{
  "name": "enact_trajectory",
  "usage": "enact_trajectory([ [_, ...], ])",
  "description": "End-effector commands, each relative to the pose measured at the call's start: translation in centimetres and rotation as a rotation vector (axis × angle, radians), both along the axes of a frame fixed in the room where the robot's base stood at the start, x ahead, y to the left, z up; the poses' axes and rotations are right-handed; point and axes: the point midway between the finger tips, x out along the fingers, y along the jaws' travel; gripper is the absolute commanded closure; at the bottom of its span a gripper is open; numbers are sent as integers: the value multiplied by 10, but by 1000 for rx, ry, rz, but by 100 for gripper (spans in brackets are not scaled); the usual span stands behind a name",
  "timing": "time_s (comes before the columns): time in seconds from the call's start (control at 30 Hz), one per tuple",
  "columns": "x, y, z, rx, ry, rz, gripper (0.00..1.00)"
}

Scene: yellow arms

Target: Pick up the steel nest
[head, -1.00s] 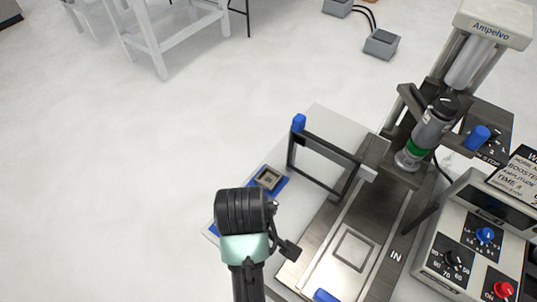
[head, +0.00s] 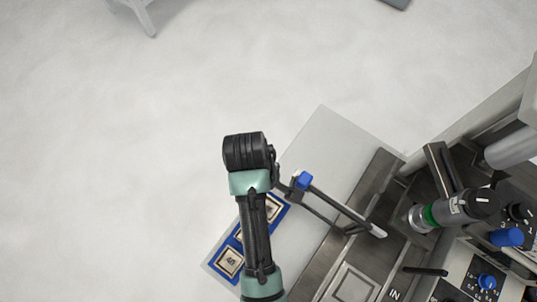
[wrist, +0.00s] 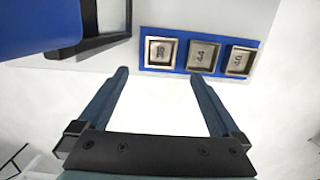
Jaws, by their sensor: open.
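Three square, metal-rimmed nests sit in a row in a blue tray (wrist: 184,70). In the wrist view these are the left nest (wrist: 162,52), the middle nest (wrist: 202,57) and the right nest (wrist: 240,62).
A metal slide with a square recess (head: 352,287) and a press head (head: 455,208) stand right.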

Motion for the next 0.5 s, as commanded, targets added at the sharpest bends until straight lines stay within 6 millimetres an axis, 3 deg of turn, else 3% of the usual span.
enact_trajectory([
  [0.2, -3, -4, -38, 0, 3, 0, 0],
  [0.5, -5, -6, -59, -1, 2, 0, 0],
])
